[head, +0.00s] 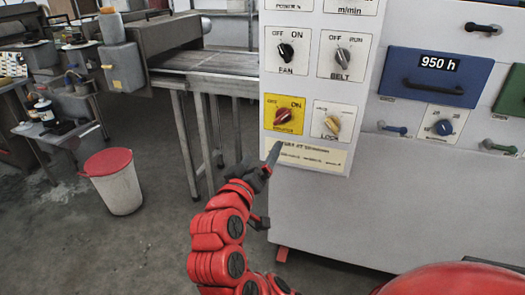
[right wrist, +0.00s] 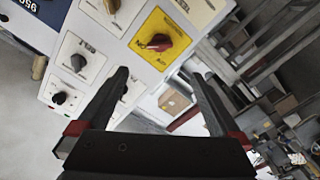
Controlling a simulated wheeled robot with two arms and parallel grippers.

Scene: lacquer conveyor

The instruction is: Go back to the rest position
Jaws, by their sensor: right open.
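My right gripper (head: 271,168) is in front of the lower left part of the white control panel (head: 305,87) in the head view. In the right wrist view its two fingers (right wrist: 160,82) stand apart with nothing held between them. The red knob on the yellow plate (head: 283,117) is just above the gripper in the head view. The same red knob (right wrist: 158,43) shows beyond the fingertips in the wrist view, apart from them. My left gripper is not in view.
The panel also has a yellow knob (head: 332,125), a fan knob (head: 286,51) and a belt knob (head: 342,57). A blue drawer (head: 437,76) is to the right. A metal conveyor table (head: 215,62) and a white bin with a red lid (head: 115,182) stand left. Open floor lies between.

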